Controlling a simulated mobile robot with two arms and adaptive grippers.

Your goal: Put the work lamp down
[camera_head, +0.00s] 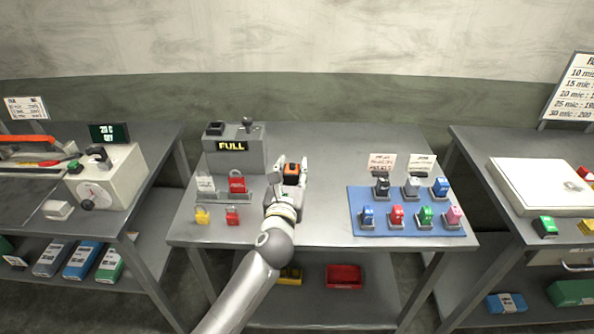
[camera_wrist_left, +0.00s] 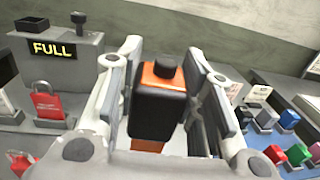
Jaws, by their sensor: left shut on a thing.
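The work lamp (camera_head: 291,174) is black and orange. It stands out between the fingers of my left gripper (camera_head: 291,172) over the middle table (camera_head: 325,150). In the left wrist view the lamp (camera_wrist_left: 160,105) shows a black body with an orange top and a black knob, upright between the two finger pads of my left gripper (camera_wrist_left: 165,100), which is shut on it. The lamp's underside is hidden, so I cannot tell whether it touches the table. My right gripper is not in view.
A blue mat (camera_head: 408,228) with several coloured items lies to the right. The table behind and right of the gripper is clear.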

